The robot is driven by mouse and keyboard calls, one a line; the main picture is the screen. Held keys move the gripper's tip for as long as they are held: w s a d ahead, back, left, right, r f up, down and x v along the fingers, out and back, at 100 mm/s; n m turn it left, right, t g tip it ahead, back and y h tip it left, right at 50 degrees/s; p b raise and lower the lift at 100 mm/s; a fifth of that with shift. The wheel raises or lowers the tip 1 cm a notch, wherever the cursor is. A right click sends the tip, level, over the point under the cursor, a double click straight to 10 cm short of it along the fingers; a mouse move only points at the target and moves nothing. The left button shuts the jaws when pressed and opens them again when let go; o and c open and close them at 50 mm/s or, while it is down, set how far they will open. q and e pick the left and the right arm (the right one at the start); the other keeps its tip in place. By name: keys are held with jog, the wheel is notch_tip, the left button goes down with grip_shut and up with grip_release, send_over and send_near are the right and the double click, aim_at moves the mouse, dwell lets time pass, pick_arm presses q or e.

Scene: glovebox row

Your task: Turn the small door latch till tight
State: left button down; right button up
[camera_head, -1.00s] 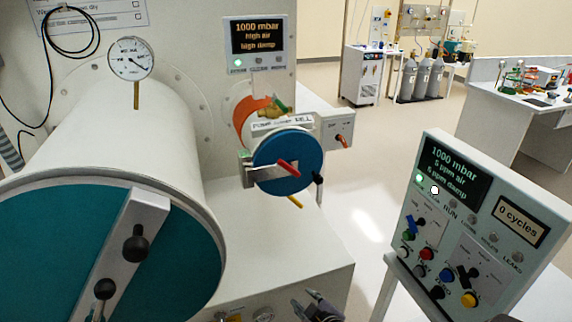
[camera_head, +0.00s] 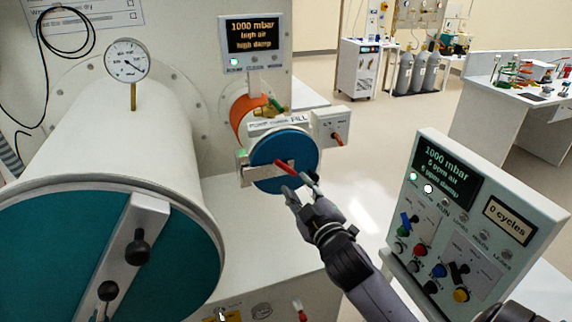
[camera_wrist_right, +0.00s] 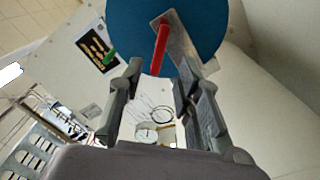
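The small door (camera_head: 268,150) is a blue disc on the small antechamber at the middle of the head view. Its latch is a red handle (camera_head: 285,167) on a metal bar across the disc, slanting down to the right. My right gripper (camera_head: 301,189) is just in front of the disc's lower right, near the handle's end. In the right wrist view the gripper (camera_wrist_right: 157,82) is open, and the red handle (camera_wrist_right: 160,48) stands beyond and between the fingertips. I cannot tell if either finger touches it. My left gripper is not in view.
A large teal door (camera_head: 60,255) with a metal bar and black knobs (camera_head: 138,252) is at the left. A control panel (camera_head: 470,225) stands at the right. A valve box (camera_head: 334,126) sits right of the small door. A gauge (camera_head: 127,60) stands above the large chamber.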

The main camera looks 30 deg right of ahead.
aim_at(287, 170)
jog(key=p+x, duration=0.2)
jog(key=x, duration=0.7)
jog(key=shift+c, duration=0.3)
grip_shut()
